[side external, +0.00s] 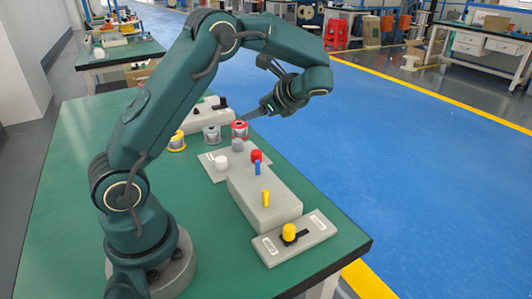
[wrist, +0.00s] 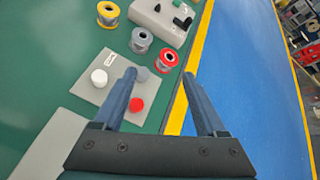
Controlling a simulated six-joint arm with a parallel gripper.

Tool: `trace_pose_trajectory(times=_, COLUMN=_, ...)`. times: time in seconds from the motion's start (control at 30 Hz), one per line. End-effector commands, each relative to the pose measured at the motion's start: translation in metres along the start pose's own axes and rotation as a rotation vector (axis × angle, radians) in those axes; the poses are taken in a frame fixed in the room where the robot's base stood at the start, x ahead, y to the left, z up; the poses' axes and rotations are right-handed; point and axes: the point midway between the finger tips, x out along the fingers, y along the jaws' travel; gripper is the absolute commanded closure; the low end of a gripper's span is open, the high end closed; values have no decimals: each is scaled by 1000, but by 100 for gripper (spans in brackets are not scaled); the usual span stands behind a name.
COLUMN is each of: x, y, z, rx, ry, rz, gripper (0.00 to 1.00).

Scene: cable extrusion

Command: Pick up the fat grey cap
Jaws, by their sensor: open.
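The fat grey cap (side external: 237,145) stands on a light grey plate (side external: 213,170), behind a white cap (side external: 221,162) and a red cap (side external: 256,156). In the wrist view the grey cap (wrist: 142,74) shows just right of the left fingertip, which partly covers it. The white cap (wrist: 99,77) lies left of that finger and the red cap (wrist: 136,104) lies between the fingers, nearer the palm. My gripper (side external: 252,113) is in the air above and beyond the caps. Its jaws (wrist: 160,78) are open and empty.
Yellow, grey (side external: 211,134) and red spools (side external: 240,130) stand behind the plate, near a pale block with black parts (side external: 212,112). A grey block (side external: 262,203) carries blue and yellow pegs. A yellow cap (side external: 289,231) sits on the front plate. The table's right edge is close.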

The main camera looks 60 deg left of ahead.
Motion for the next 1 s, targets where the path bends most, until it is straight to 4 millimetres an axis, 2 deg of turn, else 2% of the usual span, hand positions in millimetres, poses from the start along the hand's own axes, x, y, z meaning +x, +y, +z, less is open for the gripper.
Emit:
trace_pose_trajectory(times=0.03, x=13, y=-2, z=-10, rx=47, ry=-40, rz=10, gripper=26)
trace_pose_trajectory(times=0.2, x=50, y=0, z=-38, rx=175, ry=-147, rz=31, gripper=26)
trace_pose_trajectory(times=0.43, x=84, y=23, z=-71, rx=282, ry=-191, rz=82, gripper=26)
trace_pose_trajectory(times=0.57, x=93, y=31, z=-76, rx=308, ry=-196, rz=100, gripper=26)
trace_pose_trajectory(times=1.0, x=138, y=35, z=-66, rx=306, ry=-195, rz=103, gripper=26)
